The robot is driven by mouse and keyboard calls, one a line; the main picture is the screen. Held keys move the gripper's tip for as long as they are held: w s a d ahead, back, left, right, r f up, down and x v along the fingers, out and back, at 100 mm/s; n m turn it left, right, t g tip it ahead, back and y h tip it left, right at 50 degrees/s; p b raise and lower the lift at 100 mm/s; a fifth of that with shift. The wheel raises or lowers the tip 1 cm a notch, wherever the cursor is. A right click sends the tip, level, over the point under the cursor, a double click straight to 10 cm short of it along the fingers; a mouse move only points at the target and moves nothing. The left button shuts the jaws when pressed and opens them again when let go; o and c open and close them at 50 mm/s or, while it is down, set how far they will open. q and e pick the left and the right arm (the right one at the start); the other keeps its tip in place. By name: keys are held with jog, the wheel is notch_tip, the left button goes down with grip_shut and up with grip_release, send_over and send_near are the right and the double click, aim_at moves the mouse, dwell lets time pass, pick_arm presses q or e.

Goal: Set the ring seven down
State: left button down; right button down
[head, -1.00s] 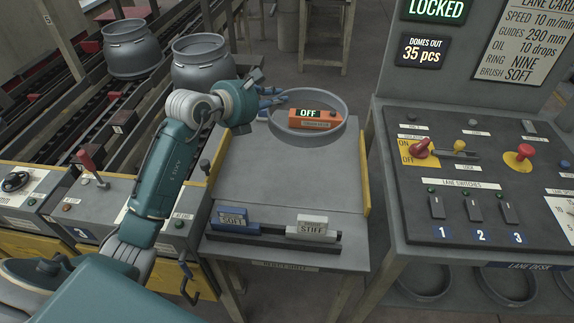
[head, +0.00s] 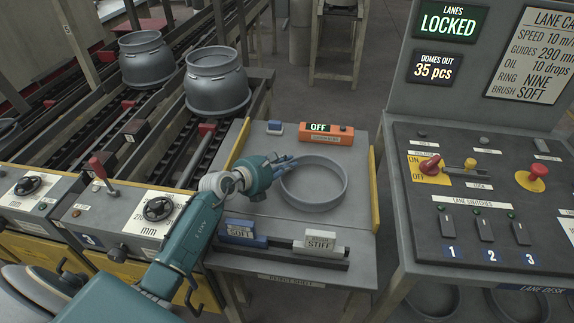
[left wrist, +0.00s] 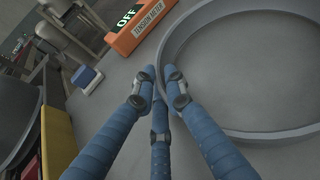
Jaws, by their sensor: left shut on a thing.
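The grey ring (head: 335,203) is flat and level over the middle of the grey bench top (head: 262,212). I see no number on it, and cannot tell whether it touches the bench. My left gripper (head: 287,164) is at the ring's left side, shut on its wall. In the left wrist view the blue fingers (left wrist: 158,80) pinch the near-left wall of the ring (left wrist: 262,134). My right gripper is not in view.
An orange tension meter (head: 327,139) reading OFF and a small blue-and-white block (head: 274,128) stand behind the ring. SOFT (head: 242,232) and STIFF (head: 318,242) brushes lie in front. Yellow edges (head: 374,190) flank the bench. The lane desk (head: 480,190) stands to the right.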

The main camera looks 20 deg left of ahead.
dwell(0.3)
pick_arm(q)
jog(key=c, duration=2.1)
grip_release()
jog(key=shift+f, duration=0.15)
jog(key=v, duration=1.2)
